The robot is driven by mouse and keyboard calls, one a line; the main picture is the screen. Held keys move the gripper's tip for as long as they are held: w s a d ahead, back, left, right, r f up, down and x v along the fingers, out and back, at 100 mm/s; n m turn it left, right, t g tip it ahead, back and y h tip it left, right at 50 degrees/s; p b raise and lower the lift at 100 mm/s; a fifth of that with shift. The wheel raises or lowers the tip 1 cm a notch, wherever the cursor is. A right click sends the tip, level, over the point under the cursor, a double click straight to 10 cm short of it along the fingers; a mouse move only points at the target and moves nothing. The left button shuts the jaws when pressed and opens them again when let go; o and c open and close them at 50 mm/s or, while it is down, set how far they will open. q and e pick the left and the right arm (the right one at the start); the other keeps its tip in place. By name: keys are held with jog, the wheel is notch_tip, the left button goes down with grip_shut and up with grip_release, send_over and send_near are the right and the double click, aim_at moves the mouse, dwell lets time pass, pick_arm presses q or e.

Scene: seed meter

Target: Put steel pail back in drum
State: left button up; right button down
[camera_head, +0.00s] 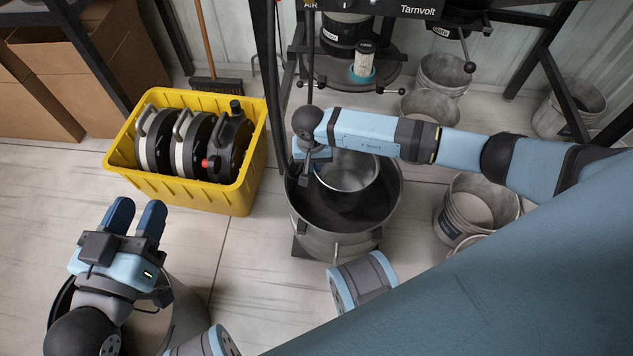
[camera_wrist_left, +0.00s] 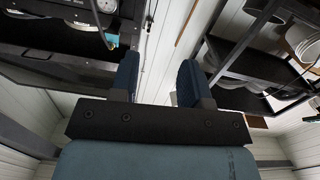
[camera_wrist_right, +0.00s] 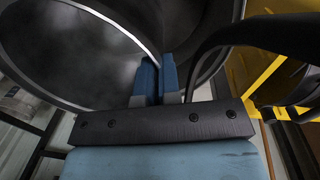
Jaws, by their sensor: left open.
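The steel pail (camera_head: 347,172) is a shiny round pail at the mouth of the grey drum (camera_head: 335,240), towards its back. I cannot tell whether it rests on anything. The drum stands on the floor at mid-picture with dark material inside. My right gripper (camera_head: 309,178) reaches in from the right at the pail's left rim. In the right wrist view, its fingers (camera_wrist_right: 159,78) are close together on the rim of the pail (camera_wrist_right: 85,50). My left gripper (camera_head: 137,208) is open and empty at the lower left, away from the pail; its fingers also show in the left wrist view (camera_wrist_left: 160,80).
A yellow crate (camera_head: 225,197) with several black-and-grey discs stands left of the drum. Another round drum (camera_head: 190,310) is under my left arm. Grey buckets (camera_head: 480,205) stand at the right. A machine on a dark frame (camera_head: 350,65) stands behind. Floor between crate and drum is clear.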

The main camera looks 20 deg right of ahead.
notch_tip(320, 180, down, 9)
jog(key=b, duration=0.3)
jog(key=c, duration=1.3)
grip_release()
jog(key=shift+c, duration=0.2)
pick_arm(q)
jog(key=shift+w+a+r+m+t+h, duration=0.2)
jog(key=shift+w+a+m+t, duration=0.2)
jog(key=shift+m, duration=0.2)
jog(key=shift+w+a+r+m+t+h, duration=0.15)
jog(key=shift+w+m+t, duration=0.15)
jog(key=shift+w+m, duration=0.25)
pick_arm(e)
jog(key=shift+r, duration=0.1)
